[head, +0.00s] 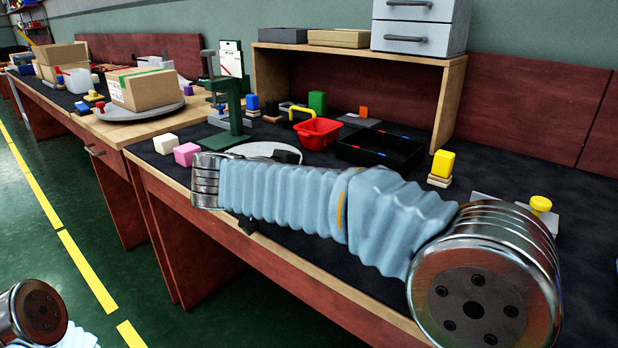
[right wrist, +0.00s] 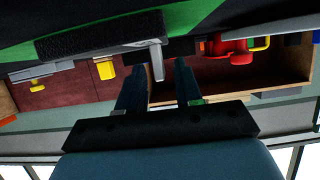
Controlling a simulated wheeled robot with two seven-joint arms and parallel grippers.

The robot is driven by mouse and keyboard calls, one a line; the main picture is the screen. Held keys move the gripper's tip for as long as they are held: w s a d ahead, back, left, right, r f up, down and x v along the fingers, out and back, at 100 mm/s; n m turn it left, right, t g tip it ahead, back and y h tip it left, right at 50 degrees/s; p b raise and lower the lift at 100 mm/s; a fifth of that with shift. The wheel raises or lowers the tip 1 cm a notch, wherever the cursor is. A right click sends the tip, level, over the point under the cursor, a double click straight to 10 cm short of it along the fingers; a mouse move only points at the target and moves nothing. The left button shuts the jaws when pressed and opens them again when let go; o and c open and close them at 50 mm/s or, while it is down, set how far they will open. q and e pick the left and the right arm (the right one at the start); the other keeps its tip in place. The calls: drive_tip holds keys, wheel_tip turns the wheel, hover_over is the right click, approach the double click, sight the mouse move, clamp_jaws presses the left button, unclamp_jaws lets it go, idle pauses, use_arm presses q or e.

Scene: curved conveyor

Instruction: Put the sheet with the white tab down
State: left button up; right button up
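A white sheet (head: 231,58) with small dark and red marks stands upright at the top of a green stand (head: 235,112), behind the near bench edge. I cannot tell which part of it is a tab. My right arm crosses in front of the bench in the head view, and its gripper is hidden there. In the right wrist view my right gripper (right wrist: 158,82) has its two dark fingers apart, with no sheet seen between them. A pale grey bar (right wrist: 157,62) shows near the fingertips. My left gripper is out of view; only part of my left arm shows at bottom left.
A red bin (head: 318,133), a black tray (head: 382,150) and a yellow block (head: 443,163) stand on the dark bench top. White (head: 166,144) and pink (head: 187,153) blocks sit near the front edge. A wooden shelf (head: 452,98) stands behind. A carton (head: 145,88) rests on a round turntable to the left.

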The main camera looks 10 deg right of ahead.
drive_tip(key=v, duration=1.2)
